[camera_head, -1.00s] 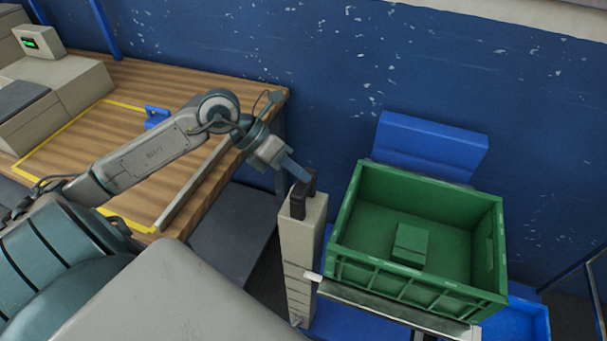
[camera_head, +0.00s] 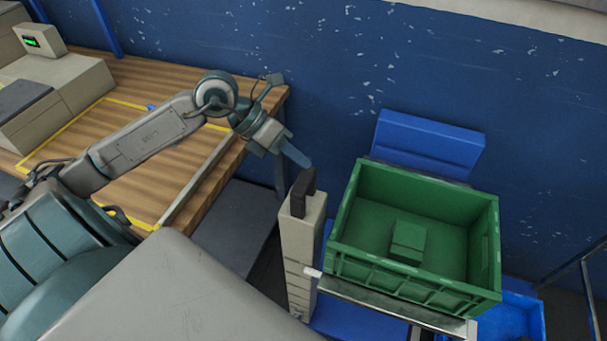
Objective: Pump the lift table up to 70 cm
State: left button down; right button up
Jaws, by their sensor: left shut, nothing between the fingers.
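The lift table (camera_head: 395,311) stands at the right with a green crate (camera_head: 342,225) on its platform. Beside the crate's left side rises a beige post (camera_head: 303,235) with dark lines across it and a black handle (camera_head: 303,190) on its top. A small white piece (camera_head: 313,272) sits at the post's edge, level with the platform. My left gripper (camera_head: 306,163) is shut and empty. Its blue fingertips appear just above the handle; I cannot tell whether they touch it. My right gripper is out of view. The height reading is not legible.
A green block (camera_head: 408,241) lies in the crate. A wooden bench (camera_head: 170,175) with yellow lines fills the left. A blue panel (camera_head: 428,143) stands behind the crate, against the blue wall (camera_head: 330,80). A blue bin (camera_head: 520,318) is at the lower right.

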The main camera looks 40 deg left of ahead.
pick_arm(q)
jog(key=shift+r+p, duration=0.55)
jog(key=shift+r, duration=0.9)
jog(key=shift+f, duration=0.1)
